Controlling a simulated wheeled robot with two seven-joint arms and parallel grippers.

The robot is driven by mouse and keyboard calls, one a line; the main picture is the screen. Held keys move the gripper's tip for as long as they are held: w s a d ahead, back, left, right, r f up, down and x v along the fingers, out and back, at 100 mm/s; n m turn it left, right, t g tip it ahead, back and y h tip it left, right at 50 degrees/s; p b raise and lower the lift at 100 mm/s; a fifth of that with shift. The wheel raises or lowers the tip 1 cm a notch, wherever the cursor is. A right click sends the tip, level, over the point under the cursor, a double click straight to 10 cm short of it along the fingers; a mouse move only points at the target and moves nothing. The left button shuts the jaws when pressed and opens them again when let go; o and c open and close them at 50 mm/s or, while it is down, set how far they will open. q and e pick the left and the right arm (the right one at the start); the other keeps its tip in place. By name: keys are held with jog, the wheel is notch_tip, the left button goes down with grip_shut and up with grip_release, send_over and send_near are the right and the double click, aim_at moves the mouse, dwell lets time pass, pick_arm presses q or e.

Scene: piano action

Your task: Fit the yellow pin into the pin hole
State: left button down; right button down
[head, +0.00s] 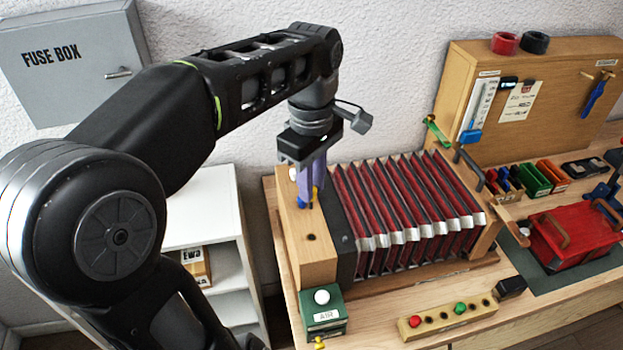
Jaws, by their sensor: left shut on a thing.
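My left gripper (309,190) points down over the wooden end block (318,262) of the bellows unit. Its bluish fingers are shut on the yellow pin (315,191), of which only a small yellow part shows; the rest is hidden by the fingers. A dark round hole (311,237) is in the top of the block, just in front of the fingertips. Whether this is the pin hole, or another lies hidden under the fingers, I cannot tell. I also cannot tell whether the pin touches the block. My right gripper is not in view.
Red pleated bellows (405,205) stand right of the block. A green box with a white button (322,310) and a small yellow piece (319,343) are in front. A wooden strip with coloured pegs (447,317) lies front right. A red case (575,237) stands farther right.

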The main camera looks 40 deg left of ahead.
aim_at(311, 206)
pick_arm(q)
jog(key=shift+f, duration=0.55)
notch_tip(311, 206, down, 5)
jog(key=shift+r+b, duration=0.1)
jog(key=shift+b, duration=0.65)
jog(key=shift+f+b, duration=0.95)
jog(key=shift+f, duration=0.2)
jog(key=shift+d+f, duration=0.1)
jog(key=shift+f+b, duration=1.4)
jog(key=shift+b, duration=0.15)
dwell(1.0)
dwell(0.3)
jog(key=c, duration=1.2)
grip_release()
jog(key=shift+o, duration=0.2)
